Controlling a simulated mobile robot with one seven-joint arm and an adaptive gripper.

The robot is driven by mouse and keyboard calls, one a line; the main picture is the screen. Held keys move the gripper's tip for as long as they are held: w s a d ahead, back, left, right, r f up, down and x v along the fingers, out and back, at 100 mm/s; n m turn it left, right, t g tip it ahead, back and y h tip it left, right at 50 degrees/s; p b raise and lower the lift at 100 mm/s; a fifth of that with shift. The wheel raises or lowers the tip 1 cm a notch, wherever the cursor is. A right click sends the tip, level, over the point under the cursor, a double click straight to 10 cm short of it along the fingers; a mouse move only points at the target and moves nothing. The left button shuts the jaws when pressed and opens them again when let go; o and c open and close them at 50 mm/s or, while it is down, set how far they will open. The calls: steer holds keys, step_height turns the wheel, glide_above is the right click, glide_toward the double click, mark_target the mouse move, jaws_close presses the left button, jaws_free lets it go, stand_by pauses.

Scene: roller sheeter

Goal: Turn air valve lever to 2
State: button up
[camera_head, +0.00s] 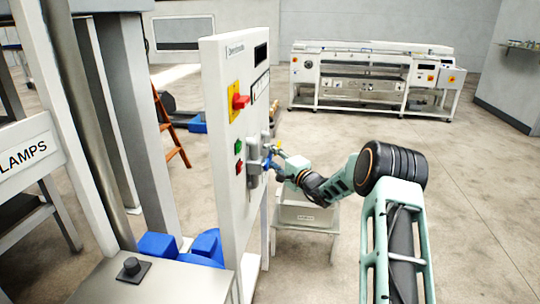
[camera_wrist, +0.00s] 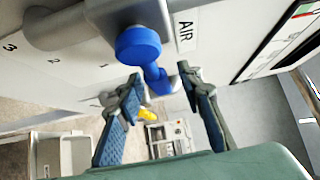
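The blue air valve lever (camera_wrist: 157,77) joins a round blue hub (camera_wrist: 138,45) on a grey pipe body, beside the AIR label (camera_wrist: 186,32). In the wrist view the marks 3, 2 (camera_wrist: 55,62) and 1 run along the white panel to the left of the hub. My gripper (camera_wrist: 160,75) is open, with the lever's end between its two fingertips; I cannot tell whether they touch it. In the head view my gripper (camera_head: 274,164) is at the panel's side by the blue lever (camera_head: 267,162), partly hidden. I cannot tell which mark the lever points at.
The white control panel (camera_head: 222,150) carries a red switch (camera_head: 240,101) and green and red buttons. A yellow part (camera_wrist: 147,115) shows beyond my fingers. A grey bin (camera_head: 305,214) stands below my arm. Open floor (camera_head: 480,190) lies to the right; a long machine (camera_head: 370,80) stands behind.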

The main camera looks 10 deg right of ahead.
steer(key=shift+w+a, duration=0.1)
steer(key=shift+w, duration=0.1)
jaws_close()
stand_by(0.4)
